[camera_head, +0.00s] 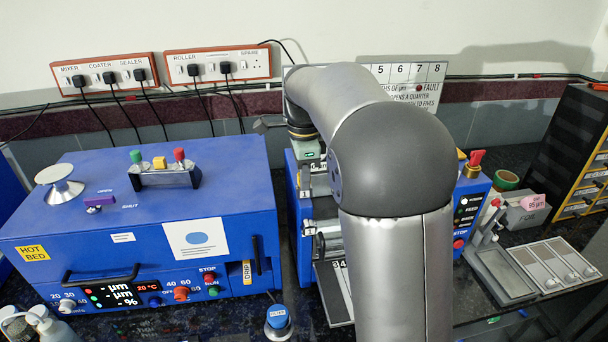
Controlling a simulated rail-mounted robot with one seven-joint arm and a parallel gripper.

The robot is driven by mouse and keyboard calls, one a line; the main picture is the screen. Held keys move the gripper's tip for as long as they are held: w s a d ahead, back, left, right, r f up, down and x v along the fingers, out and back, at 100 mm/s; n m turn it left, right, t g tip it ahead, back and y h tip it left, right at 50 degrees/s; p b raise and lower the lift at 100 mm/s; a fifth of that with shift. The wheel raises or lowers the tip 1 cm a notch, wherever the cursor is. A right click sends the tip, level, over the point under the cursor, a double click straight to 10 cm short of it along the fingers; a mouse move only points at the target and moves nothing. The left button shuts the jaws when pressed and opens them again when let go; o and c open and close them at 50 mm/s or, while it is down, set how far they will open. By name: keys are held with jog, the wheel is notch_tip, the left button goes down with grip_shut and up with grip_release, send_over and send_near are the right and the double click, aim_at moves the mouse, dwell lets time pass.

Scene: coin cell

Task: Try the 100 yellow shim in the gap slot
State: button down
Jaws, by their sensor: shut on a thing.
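My gripper (307,149) is at the end of my arm, low over the back left part of the blue roller machine (470,200). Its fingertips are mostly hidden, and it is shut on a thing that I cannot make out. No yellow shim shows clearly. The gap slot is not visible; my arm covers the middle of the machine. A pink tag (538,202) reading 95 µm sits on a grey block (522,217) at the right.
A blue hot-bed coater (130,215) fills the left. A grey tray (500,274) and a panel with several pale strips (553,267) lie at the right. A dark drawer rack (570,140) stands at the far right. A blue-capped bottle (278,322) stands in front.

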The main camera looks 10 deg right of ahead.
jog(key=c, duration=1.3)
grip_release()
notch_tip(320, 180, up, 17)
jog(key=s+f+n, duration=0.6)
jog(key=s+f, duration=0.2)
jog(key=s, duration=0.1)
jog(key=s+f+n, duration=0.6)
jog(key=s+f, duration=0.3)
jog(key=s, duration=0.1)
jog(key=s+f+n+t, duration=0.1)
jog(key=s+f+n, duration=0.5)
jog(key=s+f, duration=0.2)
jog(key=shift+s+f+n+p, duration=0.15)
jog(key=shift+s+f+p, duration=0.05)
jog(key=shift+s, duration=0.35)
jog(key=shift+s+f+n+p, duration=0.15)
jog(key=shift+s+f, duration=0.05)
jog(key=shift+s, duration=0.3)
